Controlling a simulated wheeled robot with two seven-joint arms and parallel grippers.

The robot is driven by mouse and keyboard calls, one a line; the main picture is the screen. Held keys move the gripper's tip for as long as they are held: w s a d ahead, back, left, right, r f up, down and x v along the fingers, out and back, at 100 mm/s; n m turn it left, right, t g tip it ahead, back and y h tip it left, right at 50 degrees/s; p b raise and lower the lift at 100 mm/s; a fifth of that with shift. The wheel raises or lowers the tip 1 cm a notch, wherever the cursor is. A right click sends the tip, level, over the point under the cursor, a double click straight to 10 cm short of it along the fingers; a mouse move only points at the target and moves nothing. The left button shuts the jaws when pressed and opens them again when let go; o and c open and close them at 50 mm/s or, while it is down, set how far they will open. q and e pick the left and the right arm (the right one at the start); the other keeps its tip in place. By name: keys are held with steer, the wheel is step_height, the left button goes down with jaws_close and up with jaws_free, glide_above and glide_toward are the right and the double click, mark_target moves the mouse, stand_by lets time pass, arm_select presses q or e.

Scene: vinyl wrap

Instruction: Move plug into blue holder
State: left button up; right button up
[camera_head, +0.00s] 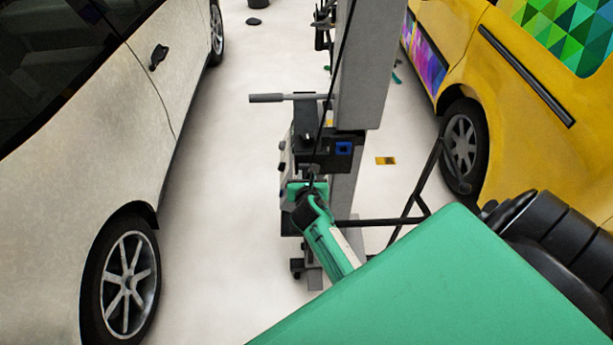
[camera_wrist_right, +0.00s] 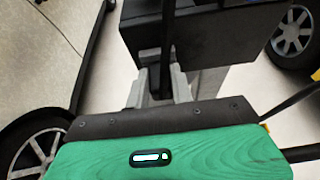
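The blue holder (camera_head: 343,148) is a small blue square socket on the dark box on the grey column's front. My right gripper (camera_head: 313,181) is just below and left of it, in front of the column. In the right wrist view, the light grey fingers of my right gripper (camera_wrist_right: 163,90) close around a dark, narrow piece, which appears to be the plug (camera_wrist_right: 166,72). A black cable runs up from it. The plug's tip is hidden. The blue holder does not show in the wrist view. My left gripper is not in view.
The grey column (camera_head: 366,70) has a grey side handle (camera_head: 268,98) and a black box (camera_wrist_right: 215,35) near the gripper. A white car (camera_head: 110,150) stands left and a yellow van (camera_head: 500,130) right. A black tubular frame (camera_head: 405,213) is right of the column. Pale floor lies between.

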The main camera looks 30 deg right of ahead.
steer(key=shift+o, duration=0.8)
jaws_close()
steer(key=shift+s+a+p, duration=0.3)
steer(key=shift+s+p, duration=0.1)
steer(key=shift+s, duration=0.05)
steer(key=shift+s, duration=0.1)
steer(key=s+a+p, duration=0.1)
steer(key=s+a, duration=0.2)
steer(key=s, duration=0.3)
steer(key=shift+a+p, duration=0.3)
steer(key=shift+a, duration=0.05)
